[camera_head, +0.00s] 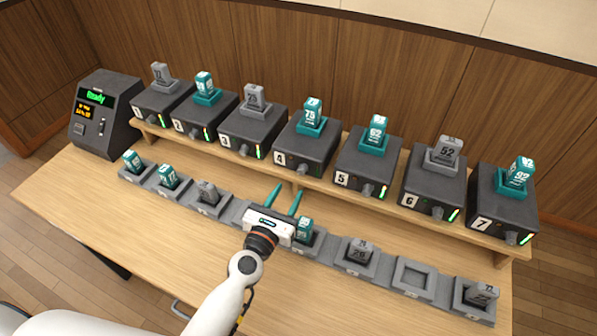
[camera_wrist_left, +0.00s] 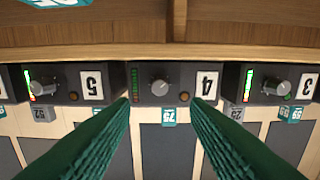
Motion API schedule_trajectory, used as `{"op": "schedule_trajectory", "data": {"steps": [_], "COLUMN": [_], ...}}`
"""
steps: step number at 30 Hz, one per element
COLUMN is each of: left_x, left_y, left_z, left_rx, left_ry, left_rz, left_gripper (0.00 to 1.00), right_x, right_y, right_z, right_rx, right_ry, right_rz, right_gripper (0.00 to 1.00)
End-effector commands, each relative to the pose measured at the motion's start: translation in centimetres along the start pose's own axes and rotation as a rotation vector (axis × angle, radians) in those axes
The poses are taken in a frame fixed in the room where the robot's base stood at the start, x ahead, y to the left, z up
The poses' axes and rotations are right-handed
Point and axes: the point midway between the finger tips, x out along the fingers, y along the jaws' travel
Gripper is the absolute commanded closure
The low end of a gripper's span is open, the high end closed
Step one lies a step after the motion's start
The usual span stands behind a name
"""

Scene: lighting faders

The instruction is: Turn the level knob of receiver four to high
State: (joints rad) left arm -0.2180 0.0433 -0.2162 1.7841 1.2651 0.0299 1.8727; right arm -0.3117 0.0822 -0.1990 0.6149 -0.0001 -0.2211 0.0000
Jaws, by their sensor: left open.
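Receiver four (camera_head: 308,148) is a dark box with a teal block in its top, in the middle of the raised shelf. In the wrist view, upside down, its front panel shows a grey level knob (camera_wrist_left: 159,87), the number 4 label (camera_wrist_left: 207,84), and a level bar (camera_wrist_left: 135,84) that looks mostly dark. My left gripper (camera_head: 286,196) is open, its two green fingers pointing at receiver four's front. In the wrist view the fingertips (camera_wrist_left: 160,102) lie apart on either side of the knob, apparently short of it. My right gripper is not in view.
Similar numbered receivers stand on both sides, such as receiver three (camera_head: 250,135) and receiver five (camera_head: 365,165), with lit green bars. A row of grey holders (camera_head: 414,280) lies in front, most with blocks. A console reading Ready (camera_head: 103,115) stands at far left.

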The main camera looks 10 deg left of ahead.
Motion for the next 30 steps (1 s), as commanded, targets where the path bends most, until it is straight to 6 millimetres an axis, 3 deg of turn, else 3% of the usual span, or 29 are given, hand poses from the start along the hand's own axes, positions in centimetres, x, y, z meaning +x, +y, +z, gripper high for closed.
{"op": "schedule_trajectory", "data": {"steps": [3,9,15,23,30], "left_x": [2.6,5.5,6.7,6.7,6.7], "left_y": [0.0,0.1,0.1,0.1,0.0], "left_z": [-0.2,-0.1,0.0,0.0,0.0], "left_rx": [0.002,0.001,0.001,0.001,0.001], "left_ry": [0.003,0.002,0.0,0.0,0.0], "left_rz": [0.001,0.001,0.001,0.001,0.001], "left_gripper": [0.58,0.58,0.58,0.58,0.97], "right_x": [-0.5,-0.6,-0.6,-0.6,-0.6], "right_y": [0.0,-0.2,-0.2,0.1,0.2], "right_z": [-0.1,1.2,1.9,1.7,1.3], "right_rx": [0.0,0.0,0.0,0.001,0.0], "right_ry": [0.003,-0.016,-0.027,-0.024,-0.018], "right_rz": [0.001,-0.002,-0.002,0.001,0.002], "right_gripper": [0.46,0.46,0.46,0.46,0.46]}}
